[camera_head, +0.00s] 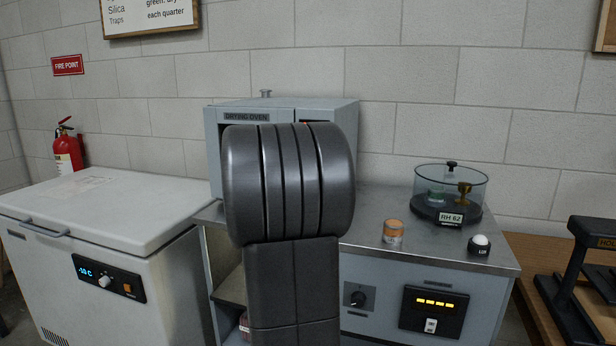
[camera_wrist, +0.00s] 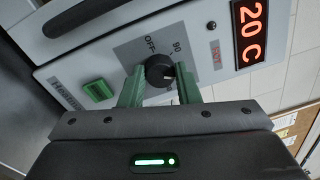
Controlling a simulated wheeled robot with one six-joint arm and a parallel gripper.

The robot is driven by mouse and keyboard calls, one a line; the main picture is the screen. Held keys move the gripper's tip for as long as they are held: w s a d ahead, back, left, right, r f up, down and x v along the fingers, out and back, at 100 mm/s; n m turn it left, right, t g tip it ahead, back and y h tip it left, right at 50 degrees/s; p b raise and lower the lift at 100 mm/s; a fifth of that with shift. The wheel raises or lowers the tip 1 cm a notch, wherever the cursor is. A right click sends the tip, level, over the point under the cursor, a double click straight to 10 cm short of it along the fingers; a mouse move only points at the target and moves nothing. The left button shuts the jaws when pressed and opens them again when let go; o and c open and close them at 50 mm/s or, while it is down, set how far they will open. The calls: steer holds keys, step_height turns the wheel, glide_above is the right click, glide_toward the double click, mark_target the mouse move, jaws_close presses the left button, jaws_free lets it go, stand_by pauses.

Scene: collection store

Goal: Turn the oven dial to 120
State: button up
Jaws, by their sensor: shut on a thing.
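The drying oven (camera_head: 283,106) stands on the bench, mostly hidden in the head view by my own arm. Its black round dial (camera_wrist: 158,70) is in the middle of the wrist view, on a grey scale plate where "OFF" and "90" can be read. A red display (camera_wrist: 249,32) reads 20 C. My gripper (camera_wrist: 157,77) is shut on the dial, one green finger on each side. The fingers hide part of the scale, and I cannot tell for sure where the pointer stands. My gripper is hidden in the head view.
A green switch (camera_wrist: 98,90) and a dark handle (camera_wrist: 82,14) are on the oven front. The metal bench (camera_head: 370,215) holds an orange-topped jar (camera_head: 393,231), a white-topped item (camera_head: 480,246) and a glass desiccator (camera_head: 449,190). A white freezer (camera_head: 90,210) stands at left.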

steer(key=shift+m, duration=0.3)
stand_by(0.4)
steer(key=o, duration=1)
steer(key=shift+c, duration=0.2)
steer(key=v, duration=1.3)
steer(key=shift+s+a, duration=0.15)
steer(key=shift+s, duration=0.25)
